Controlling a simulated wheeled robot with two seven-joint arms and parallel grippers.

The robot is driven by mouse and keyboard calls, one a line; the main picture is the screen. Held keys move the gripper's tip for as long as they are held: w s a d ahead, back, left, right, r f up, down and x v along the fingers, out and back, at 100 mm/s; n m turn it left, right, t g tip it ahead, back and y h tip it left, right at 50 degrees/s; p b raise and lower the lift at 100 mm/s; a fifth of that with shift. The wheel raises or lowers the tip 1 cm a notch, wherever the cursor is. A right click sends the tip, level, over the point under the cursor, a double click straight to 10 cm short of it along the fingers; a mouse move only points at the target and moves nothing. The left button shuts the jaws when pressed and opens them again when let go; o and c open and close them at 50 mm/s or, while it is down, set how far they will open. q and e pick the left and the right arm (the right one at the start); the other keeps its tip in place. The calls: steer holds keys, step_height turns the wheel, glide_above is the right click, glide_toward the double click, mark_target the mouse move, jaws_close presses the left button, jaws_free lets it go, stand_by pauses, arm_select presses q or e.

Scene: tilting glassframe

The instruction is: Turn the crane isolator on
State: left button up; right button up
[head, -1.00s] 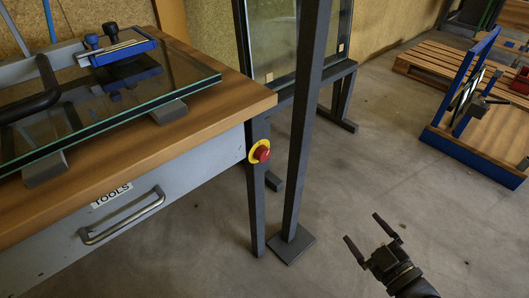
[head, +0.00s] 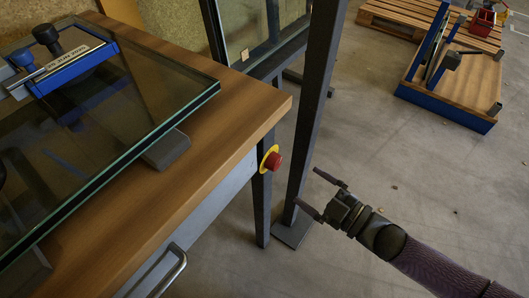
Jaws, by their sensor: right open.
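A red knob (head: 273,162) on a yellow round plate sits at the bench's right corner, below the wooden top. No label on it is readable, and I cannot tell whether it is the crane isolator. A dark steel post (head: 314,115) stands just right of it on a square foot plate. My right gripper (head: 307,187) is open and empty, its two fingers pointing left towards the post and the red knob. It appears apart from both. My left gripper is out of view.
The wooden bench (head: 215,130) carries a glass pane (head: 130,120) and a blue clamp-like tool (head: 72,68). A drawer handle (head: 165,275) sticks out in front. A blue-edged wooden stand (head: 450,108) and a pallet (head: 395,15) are at back right. The floor between is mostly clear.

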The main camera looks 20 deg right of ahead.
mark_target(278, 165)
steer(key=b+x, duration=0.3)
steer(key=x, duration=0.5)
steer(key=shift+f+b, duration=0.15)
steer(key=shift+b, duration=0.15)
steer(key=shift+w+a, duration=0.15)
steer(key=shift+w, duration=0.15)
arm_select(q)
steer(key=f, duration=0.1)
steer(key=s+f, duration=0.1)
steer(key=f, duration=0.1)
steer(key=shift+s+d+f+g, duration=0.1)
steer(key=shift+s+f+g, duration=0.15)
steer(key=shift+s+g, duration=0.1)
